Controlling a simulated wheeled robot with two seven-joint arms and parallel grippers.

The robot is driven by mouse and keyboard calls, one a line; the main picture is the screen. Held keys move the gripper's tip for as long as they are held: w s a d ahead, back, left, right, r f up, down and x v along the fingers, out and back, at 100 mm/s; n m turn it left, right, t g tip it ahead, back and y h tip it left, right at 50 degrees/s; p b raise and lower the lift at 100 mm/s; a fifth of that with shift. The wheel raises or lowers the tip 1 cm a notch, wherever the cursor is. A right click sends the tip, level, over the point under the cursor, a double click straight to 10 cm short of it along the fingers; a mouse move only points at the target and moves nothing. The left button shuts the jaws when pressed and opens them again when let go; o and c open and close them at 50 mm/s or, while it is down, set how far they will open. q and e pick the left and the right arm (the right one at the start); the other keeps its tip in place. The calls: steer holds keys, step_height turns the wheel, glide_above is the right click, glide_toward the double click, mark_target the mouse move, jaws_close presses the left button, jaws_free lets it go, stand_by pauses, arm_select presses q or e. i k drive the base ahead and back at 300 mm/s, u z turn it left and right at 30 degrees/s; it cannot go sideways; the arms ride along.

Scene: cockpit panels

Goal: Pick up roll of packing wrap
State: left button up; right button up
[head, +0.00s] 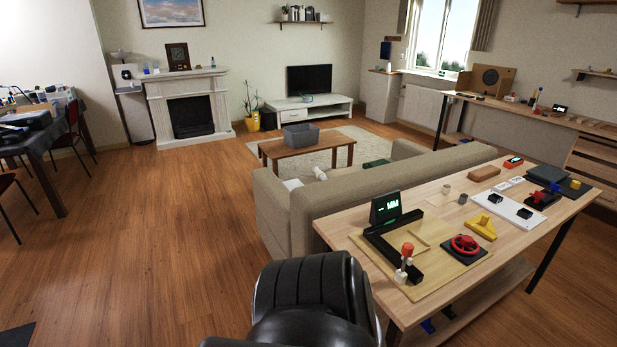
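I cannot make out a roll of packing wrap for certain. A small white object (319,173) and a pale object (292,184) show at the sofa, partly hidden by its backrest and too small to identify. Neither of my grippers is in view. A black rounded part of my own body fills the bottom middle of the head view.
A wooden table (342,236) with panels, a red wheel (464,244) and a lit display (386,207) stands at right, against the beige sofa (282,208). A coffee table (274,151) holds a grey bin (301,136). Open wooden floor (150,240) lies at left.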

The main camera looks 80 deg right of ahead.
mark_target(317, 172)
steer(key=z, duration=1.85)
steer(key=i, duration=2.45)
steer(key=z, duration=1.55)
